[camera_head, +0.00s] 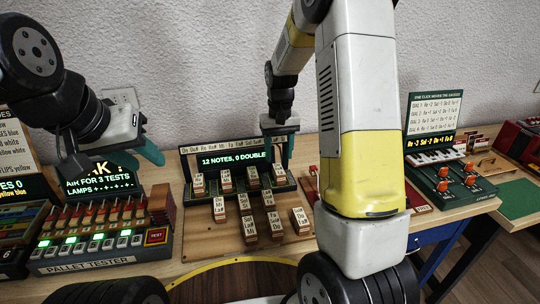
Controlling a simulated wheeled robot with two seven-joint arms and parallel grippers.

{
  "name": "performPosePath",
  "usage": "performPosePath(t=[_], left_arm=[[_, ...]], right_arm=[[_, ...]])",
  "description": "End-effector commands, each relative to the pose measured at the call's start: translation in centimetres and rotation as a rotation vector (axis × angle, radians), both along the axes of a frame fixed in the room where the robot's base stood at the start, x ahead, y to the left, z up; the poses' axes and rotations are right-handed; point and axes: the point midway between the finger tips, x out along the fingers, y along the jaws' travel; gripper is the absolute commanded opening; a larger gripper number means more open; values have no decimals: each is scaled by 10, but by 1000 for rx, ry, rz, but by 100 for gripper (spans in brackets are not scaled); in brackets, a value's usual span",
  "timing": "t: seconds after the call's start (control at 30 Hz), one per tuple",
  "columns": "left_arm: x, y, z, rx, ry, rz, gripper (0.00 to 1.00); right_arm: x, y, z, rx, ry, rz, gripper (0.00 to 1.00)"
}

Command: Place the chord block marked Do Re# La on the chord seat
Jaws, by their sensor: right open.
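Several wooden chord blocks with cream label faces stand on a wooden board. One is the right-hand front block (300,220); the labels are too small to read surely, so I cannot tell which is Do Re# La. Behind them is a dark green stand (187,160) with the display "12 NOTES, 0 DOUBLE" and more blocks standing along its front; I cannot tell for certain which part is the chord seat. My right gripper (281,152) is open, pointing down at the stand's right end, with no block visibly held. My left gripper (150,138) is open and empty above the pallet tester.
The pallet tester (95,255) with lit green lamps stands at the left. A green unit with red knobs (443,185) and a small keyboard stands at the right. My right arm hides the table between. The wall (190,60) is close behind.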

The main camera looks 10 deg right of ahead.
Motion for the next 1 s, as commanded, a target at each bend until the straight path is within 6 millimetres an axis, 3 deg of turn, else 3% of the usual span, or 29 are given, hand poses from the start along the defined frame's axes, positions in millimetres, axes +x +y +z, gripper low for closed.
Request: performPosePath(t=[0.1,0.33,0.47,0.57,0.8,1.0], left_arm=[[0,0,0,0,0,0,36],[0,0,0,0,0,0,36],[0,0,0,0,0,0,36],[0,0,0,0,0,0,36],[0,0,0,0,0,0,36],[0,0,0,0,0,0,36]], right_arm=[[1,0,24,0,-4,0,50],[0,0,49,1,-3,0,50],[-12,0,69,21,-33,-2,50],[-35,1,99,55,-91,-4,50],[-122,8,165,141,-277,3,50],[-193,15,187,180,-430,13,50]])
